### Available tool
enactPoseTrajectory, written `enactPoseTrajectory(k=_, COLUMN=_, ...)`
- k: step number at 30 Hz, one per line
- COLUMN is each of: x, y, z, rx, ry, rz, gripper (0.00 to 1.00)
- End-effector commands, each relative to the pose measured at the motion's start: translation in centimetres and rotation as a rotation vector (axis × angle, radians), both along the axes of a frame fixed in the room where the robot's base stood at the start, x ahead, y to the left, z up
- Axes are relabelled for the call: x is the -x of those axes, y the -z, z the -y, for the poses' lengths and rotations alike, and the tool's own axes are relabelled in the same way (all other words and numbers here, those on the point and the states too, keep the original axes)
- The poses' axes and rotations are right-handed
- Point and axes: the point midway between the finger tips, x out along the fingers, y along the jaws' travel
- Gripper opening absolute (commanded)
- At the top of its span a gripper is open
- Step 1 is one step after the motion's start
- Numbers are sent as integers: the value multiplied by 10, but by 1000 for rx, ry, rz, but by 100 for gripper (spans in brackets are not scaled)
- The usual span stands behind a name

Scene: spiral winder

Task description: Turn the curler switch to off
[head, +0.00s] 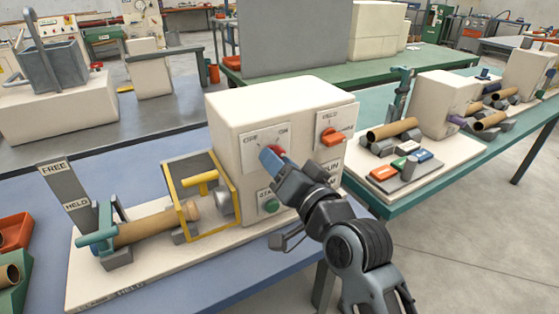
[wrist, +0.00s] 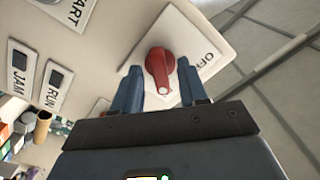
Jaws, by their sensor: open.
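The curler switch is a red knob on a white plate marked OFF and ON, on the front of the cream machine box (head: 240,110). In the wrist view the red knob (wrist: 159,62) sits between the tips of my gripper (wrist: 160,84); its white-marked end points down the picture, away from the OFF word at right. In the head view my gripper (head: 270,160) covers most of the red knob (head: 281,151). The blue fingers are open, one on each side of the knob, with gaps visible. The ON word is hidden in the wrist view.
A second orange-red knob (head: 331,137) is on a plate to the right. A green START button (head: 270,205) is below my gripper. A yellow guard frame (head: 190,205) and a cardboard tube (head: 145,228) are at left. RUN and JAM labels are close to my arm.

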Motion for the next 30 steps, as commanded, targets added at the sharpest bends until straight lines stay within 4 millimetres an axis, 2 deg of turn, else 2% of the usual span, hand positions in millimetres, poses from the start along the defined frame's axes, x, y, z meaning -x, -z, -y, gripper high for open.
enactPoseTrajectory(k=8, x=-2, y=0, z=-2, rx=0, ry=-1, rz=-1, gripper=43)
enactPoseTrajectory(k=22, x=-2, y=0, z=-1, rx=0, ry=0, rz=0, gripper=0)
enactPoseTrajectory(k=30, x=-2, y=1, z=-1, rx=4, ry=1, rz=2, gripper=0)
